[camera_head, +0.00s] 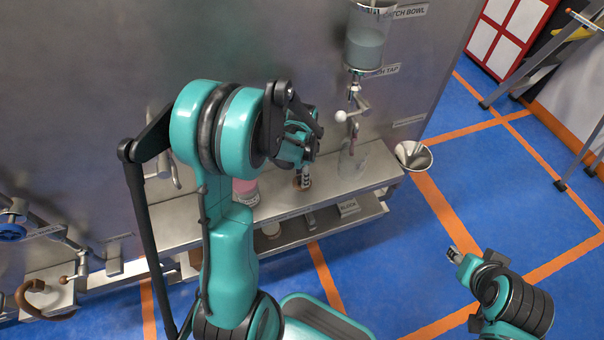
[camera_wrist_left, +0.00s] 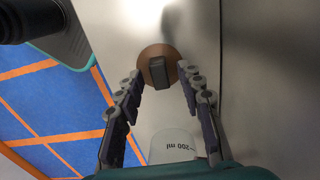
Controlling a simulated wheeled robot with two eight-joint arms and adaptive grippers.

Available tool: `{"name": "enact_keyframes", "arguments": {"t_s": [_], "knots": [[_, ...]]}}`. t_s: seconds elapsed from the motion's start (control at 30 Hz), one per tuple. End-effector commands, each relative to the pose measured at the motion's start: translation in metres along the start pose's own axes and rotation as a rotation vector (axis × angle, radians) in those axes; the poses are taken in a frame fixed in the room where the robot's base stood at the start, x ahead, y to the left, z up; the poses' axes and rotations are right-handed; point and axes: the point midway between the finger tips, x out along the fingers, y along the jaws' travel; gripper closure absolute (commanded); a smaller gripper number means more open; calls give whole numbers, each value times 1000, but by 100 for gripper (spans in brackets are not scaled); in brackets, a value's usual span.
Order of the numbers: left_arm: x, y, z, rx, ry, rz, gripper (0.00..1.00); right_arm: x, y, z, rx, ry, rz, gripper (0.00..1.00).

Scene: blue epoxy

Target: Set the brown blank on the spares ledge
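The brown blank (camera_wrist_left: 174,55) is a round disc with a dark upright grip in its middle, in the left wrist view. In the head view it shows partly (camera_head: 298,186) on the upper steel shelf (camera_head: 345,187), below my left gripper (camera_head: 304,184). In the wrist view my left gripper's fingers (camera_wrist_left: 160,78) are spread, with a gap on each side of the grip. A lower ledge (camera_head: 325,225) runs under the shelf; I cannot read its name. My right gripper (camera_head: 453,254) is out over the floor at lower right; its opening is unclear.
A pink container (camera_head: 246,191) stands left of the blank on the shelf. A clear vessel (camera_head: 352,160) stands under a tap (camera_head: 353,98).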

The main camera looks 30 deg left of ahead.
Motion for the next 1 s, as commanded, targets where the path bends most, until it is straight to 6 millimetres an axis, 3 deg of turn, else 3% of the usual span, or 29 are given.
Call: {"name": "enact_keyframes", "arguments": {"t_s": [0.17, 0.5, 0.73, 0.87, 1.0], "knots": [[-27, 0, 0, 0, 0, 0, 63, -11, 0, -8, 0, 0, 0, 60], [-100, 0, 0, 0, 0, 0, 63, -32, 0, -23, 0, 0, 0, 60], [-123, 1, 0, -5, 3, -4, 63, -37, 0, -27, 0, 0, 0, 60], [-139, 15, -1, -54, 32, -39, 63, -37, 0, -27, 0, 0, 0, 60], [-169, 47, -1, -183, 119, -119, 63, -37, 0, -26, 0, 0, 0, 60]]}}
